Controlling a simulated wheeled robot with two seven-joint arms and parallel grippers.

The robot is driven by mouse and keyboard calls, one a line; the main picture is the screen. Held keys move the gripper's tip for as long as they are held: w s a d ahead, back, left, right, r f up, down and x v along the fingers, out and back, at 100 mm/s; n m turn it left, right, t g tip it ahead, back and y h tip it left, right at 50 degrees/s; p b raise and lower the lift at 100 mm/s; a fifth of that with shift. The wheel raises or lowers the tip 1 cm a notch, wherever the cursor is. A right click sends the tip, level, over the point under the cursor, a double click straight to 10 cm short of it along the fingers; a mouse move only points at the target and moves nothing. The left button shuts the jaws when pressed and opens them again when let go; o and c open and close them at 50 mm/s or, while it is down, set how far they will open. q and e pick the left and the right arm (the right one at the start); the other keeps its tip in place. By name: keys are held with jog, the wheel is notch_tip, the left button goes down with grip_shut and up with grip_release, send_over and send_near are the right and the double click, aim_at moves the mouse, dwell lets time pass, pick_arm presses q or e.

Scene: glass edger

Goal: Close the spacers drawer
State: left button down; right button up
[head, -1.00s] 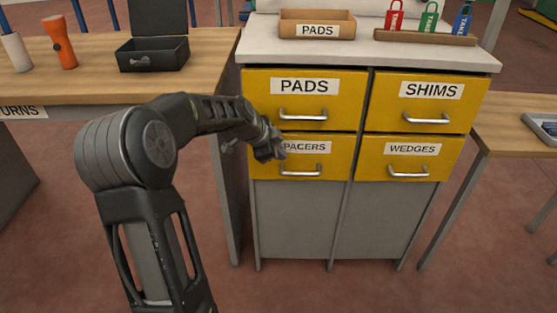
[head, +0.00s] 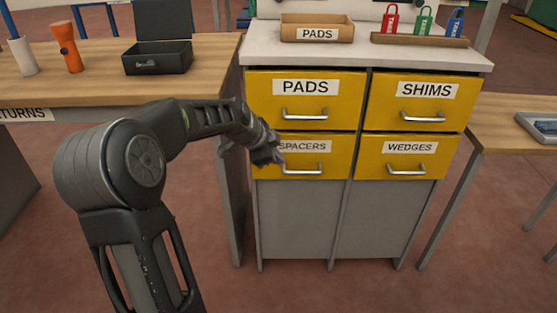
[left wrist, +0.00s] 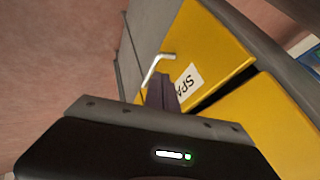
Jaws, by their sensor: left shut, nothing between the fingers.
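The spacers drawer (head: 328,165) is the lower left yellow drawer of the cabinet. Its front looks about level with its neighbours; I cannot tell if a small gap remains. Its silver handle (head: 302,170) also shows in the left wrist view (left wrist: 153,68). The left wrist view also shows the drawer's yellow front (left wrist: 205,50) and part of its label (left wrist: 187,82). My left gripper (head: 272,157) is shut and empty at the drawer's upper left, covering a bit of the front by the label. Whether the fingers touch the front is unclear. My right gripper is out of view.
The pads drawer (head: 345,95) is above, with shims (head: 387,112) and wedges (head: 374,165) drawers to the right. A wooden bench (head: 90,90) with an open black box (head: 158,60) stands left. Another table (head: 500,125) stands right. The floor in front is clear.

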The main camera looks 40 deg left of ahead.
pick_arm(q)
jog(key=v, duration=0.7)
jog(key=shift+f, duration=0.1)
notch_tip(320, 180, down, 7)
jog(key=w+n+t+y, duration=0.1)
jog(key=w+n, duration=0.2)
jog(key=n, duration=0.5)
jog(key=s+d+f+n+g+h, duration=0.15)
jog(key=d+f+n, duration=0.35)
jog(key=d+f, duration=1)
jog(key=s+d+f+g+h, duration=0.2)
jog(key=s+d+f, duration=0.7)
jog(key=d+f, duration=0.35)
jog(key=s+d+f+m+g+h, duration=0.1)
jog(key=s+d+f+g, duration=0.15)
jog(key=s+d, duration=0.45)
jog(key=s+d+f+m+g+h, duration=0.15)
jog(key=s+d+f, duration=0.25)
jog(key=s, duration=0.6)
notch_tip(320, 180, up, 18)
jog(key=w+y+p, duration=0.1)
jog(key=p, duration=1.7)
jog(key=shift+w+r+n+p, duration=0.15)
jog(key=shift+r+n+p, duration=0.05)
jog(key=shift+n+p, duration=0.15)
